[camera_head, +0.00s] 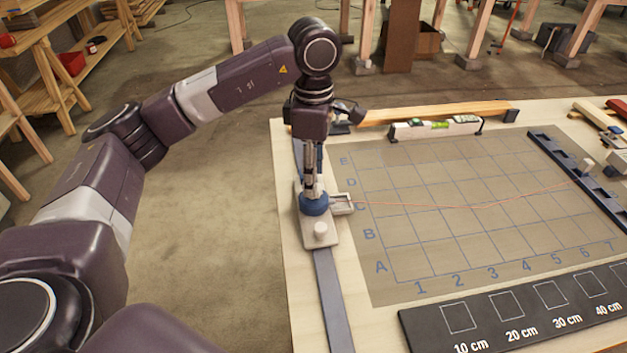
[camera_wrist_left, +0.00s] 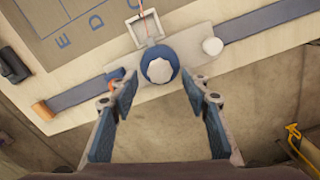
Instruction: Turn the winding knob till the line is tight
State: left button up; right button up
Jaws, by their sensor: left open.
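The blue winding knob (camera_head: 314,204) sits on a pale plate (camera_head: 322,241) at the table's left edge. In the left wrist view the knob (camera_wrist_left: 160,65) has a pale centre. A thin red line (camera_head: 430,206) runs from the small pale frame (camera_head: 342,204) beside the knob across the grid to the right. It bends near the middle rather than running straight. My left gripper (camera_head: 313,188) points down over the knob. In the left wrist view its fingers (camera_wrist_left: 160,86) are spread and empty, with the knob just beyond the tips. I cannot tell the height gap. My right gripper is out of view.
A white round peg (camera_head: 321,230) stands on the plate close to the knob. A blue-grey rail (camera_head: 333,300) runs along the edge. A spirit level (camera_head: 435,127) and wooden lath lie behind the grid board (camera_head: 420,250). A dark sample strip (camera_head: 480,325) lies in front.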

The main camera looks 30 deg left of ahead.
pick_arm(q)
notch_tip(320, 180, up, 10)
jog(key=shift+f, duration=0.25)
dwell(0.3)
